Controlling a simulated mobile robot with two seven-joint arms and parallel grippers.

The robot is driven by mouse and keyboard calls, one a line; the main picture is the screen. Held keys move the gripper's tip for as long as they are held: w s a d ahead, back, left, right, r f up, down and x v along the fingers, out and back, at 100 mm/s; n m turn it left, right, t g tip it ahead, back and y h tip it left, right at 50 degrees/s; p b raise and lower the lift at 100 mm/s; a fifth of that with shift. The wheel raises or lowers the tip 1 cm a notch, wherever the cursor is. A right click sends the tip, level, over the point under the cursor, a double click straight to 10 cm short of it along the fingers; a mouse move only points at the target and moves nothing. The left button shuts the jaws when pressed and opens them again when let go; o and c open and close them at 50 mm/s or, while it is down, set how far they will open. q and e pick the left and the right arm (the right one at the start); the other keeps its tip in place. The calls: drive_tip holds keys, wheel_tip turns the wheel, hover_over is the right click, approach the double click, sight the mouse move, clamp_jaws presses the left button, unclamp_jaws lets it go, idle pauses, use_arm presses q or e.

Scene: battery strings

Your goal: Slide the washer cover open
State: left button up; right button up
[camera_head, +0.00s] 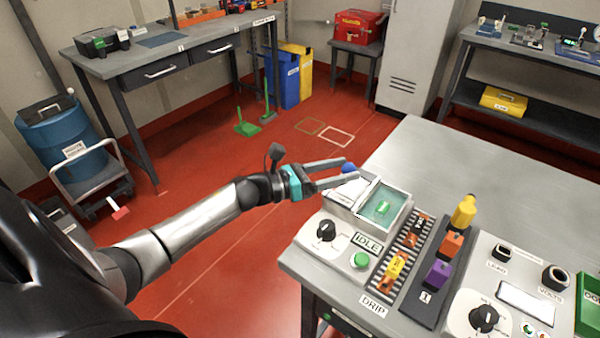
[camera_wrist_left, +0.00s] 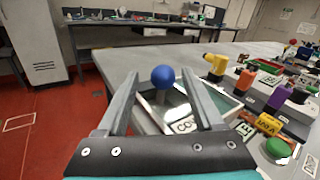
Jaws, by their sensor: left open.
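The washer (camera_head: 329,235) is a grey box at the table's near-left corner, with a dial, a green button and an "IDLE" label. Its top has a framed teal window (camera_head: 385,207) with a small green item showing in it, and a pale labelled section to its left. A blue ball knob (camera_head: 348,168) stands at the washer's back left; it also shows in the left wrist view (camera_wrist_left: 163,77). My left gripper (camera_head: 351,171) is open, with its fingers on either side of the knob. Contact cannot be told. My right gripper is not in view.
A striped drip rack (camera_head: 403,262) with orange and yellow clips stands right of the washer. Beside it is a dark strip (camera_head: 428,288) with yellow, orange and purple blocks. A panel with a dial (camera_head: 484,318) lies farther right. The grey table (camera_head: 480,165) behind is clear.

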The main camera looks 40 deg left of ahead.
use_arm(q)
drive_tip(key=v, duration=1.3)
drive_tip(key=shift+s+a, duration=0.2)
drive_tip(key=shift+s, duration=0.15)
drive_tip(key=s+a+f+n+g+y, duration=0.1)
drive_tip(key=s+f+n+y, duration=0.25)
drive_tip(key=f+n, duration=0.5)
drive_tip(key=s+a+f+n+g+y, duration=0.15)
drive_tip(key=f+n+y, duration=0.25)
drive_tip(key=f+n, duration=0.45)
drive_tip(key=s+a+f+n+y, duration=0.1)
drive_tip(key=s+f+n+y, duration=0.2)
drive_tip(key=f+n, duration=0.55)
drive_tip(key=s+d+f+n+g, duration=0.3)
drive_tip(key=s+d+f+n, duration=0.1)
drive_tip(key=s+f, duration=0.3)
drive_tip(key=s+d+f+n+g, duration=0.4)
drive_tip(key=s+d+f, duration=0.3)
drive_tip(key=s, duration=0.4)
drive_tip(key=s+d+f+n+g, duration=0.4)
drive_tip(key=s+d+f+n, duration=0.1)
drive_tip(key=s+f, duration=0.2)
drive_tip(key=shift+s+d, duration=0.3)
drive_tip(key=shift+s, duration=0.6)
drive_tip(key=shift+f, duration=0.15)
